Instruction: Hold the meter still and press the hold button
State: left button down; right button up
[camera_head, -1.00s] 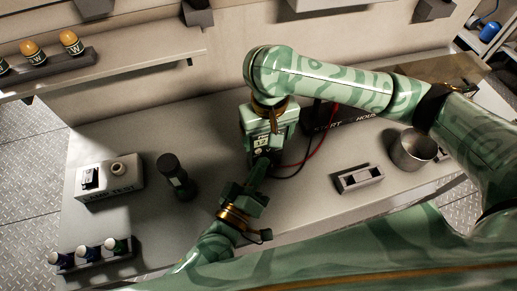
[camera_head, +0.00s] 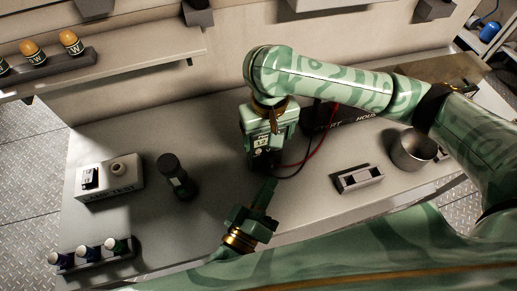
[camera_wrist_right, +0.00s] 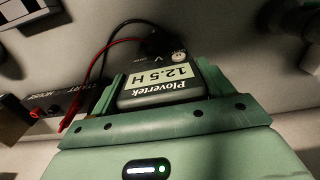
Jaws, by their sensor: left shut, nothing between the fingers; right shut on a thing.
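The dark meter (camera_head: 263,157) stands on the bench under my right gripper (camera_head: 268,133). My right gripper is shut on it; in the right wrist view the meter (camera_wrist_right: 165,97) sits between the green fingers. Its pale display (camera_wrist_right: 162,79) appears upside down there and reads 12.5 H. A small round pale feature (camera_wrist_right: 179,57) shows on its face; I cannot tell whether it is the hold button. My left gripper (camera_head: 270,184) is shut and empty, its tips pointing at the meter, apart from it and nearer the bench front.
Red (camera_head: 319,145) and black leads run from the meter towards a dark labelled block (camera_head: 325,116). A metal cup (camera_head: 412,150) and a grey tray (camera_head: 358,179) stand right. A dark cylinder (camera_head: 176,177), a white tester box (camera_head: 110,180) and a rack (camera_head: 93,253) stand left.

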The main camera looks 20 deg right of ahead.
jog(key=o, duration=1.2)
notch_tip(320, 180, up, 12)
